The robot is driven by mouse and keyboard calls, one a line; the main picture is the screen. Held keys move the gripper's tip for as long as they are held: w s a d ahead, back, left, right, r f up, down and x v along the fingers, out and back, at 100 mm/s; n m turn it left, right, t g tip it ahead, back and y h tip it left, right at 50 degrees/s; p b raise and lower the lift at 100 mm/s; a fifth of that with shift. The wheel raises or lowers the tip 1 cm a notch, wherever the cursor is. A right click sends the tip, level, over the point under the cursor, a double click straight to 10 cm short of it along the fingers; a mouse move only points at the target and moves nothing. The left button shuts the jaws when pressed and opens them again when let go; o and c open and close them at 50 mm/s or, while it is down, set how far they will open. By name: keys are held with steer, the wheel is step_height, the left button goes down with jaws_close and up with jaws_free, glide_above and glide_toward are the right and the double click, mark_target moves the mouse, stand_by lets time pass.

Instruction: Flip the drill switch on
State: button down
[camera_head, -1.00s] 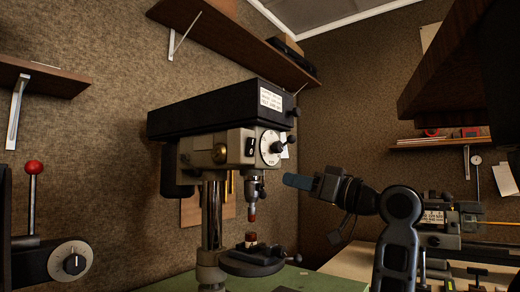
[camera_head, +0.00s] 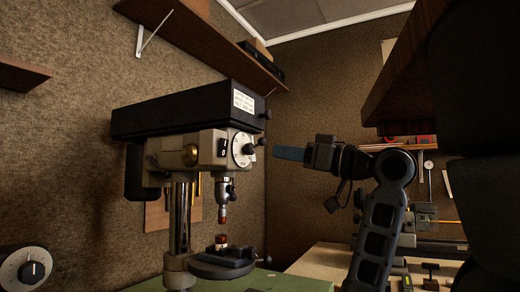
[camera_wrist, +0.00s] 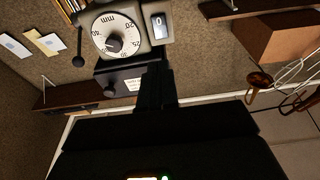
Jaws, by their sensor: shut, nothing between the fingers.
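The drill press (camera_head: 185,115) stands upright on a green-topped bench. Its black rocker switch (camera_head: 222,146) is on the front of the grey head, left of the round depth dial (camera_head: 242,149). In the wrist view the switch (camera_wrist: 159,26) shows a "0" mark and sits right of the dial (camera_wrist: 115,36). My gripper (camera_head: 277,152) is shut and empty, to the right of the dial at about its height in the head view. In the wrist view its dark fingers (camera_wrist: 156,82) point up toward the drill head, with their tips below the switch. They look apart from it.
A lever with a black knob (camera_head: 261,142) sticks out beside the dial. A wooden shelf (camera_head: 215,45) hangs on the wall above the drill. A dark wooden cabinet (camera_head: 400,95) overhangs at the right. The drill table (camera_head: 222,262) holds a small part below the chuck.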

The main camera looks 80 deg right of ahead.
mark_target(226, 141)
steer(key=p+x, duration=0.2)
steer(key=x, duration=1.1)
steer(key=shift+w+p, duration=0.15)
steer(key=shift+p, duration=0.25)
steer(key=shift+r, duration=0.1)
steer(key=shift+w+d+r, duration=0.1)
steer(key=shift+w+r, duration=0.15)
steer(key=shift+w, duration=0.05)
steer(key=shift+r, duration=0.1)
steer(key=shift+w, duration=0.1)
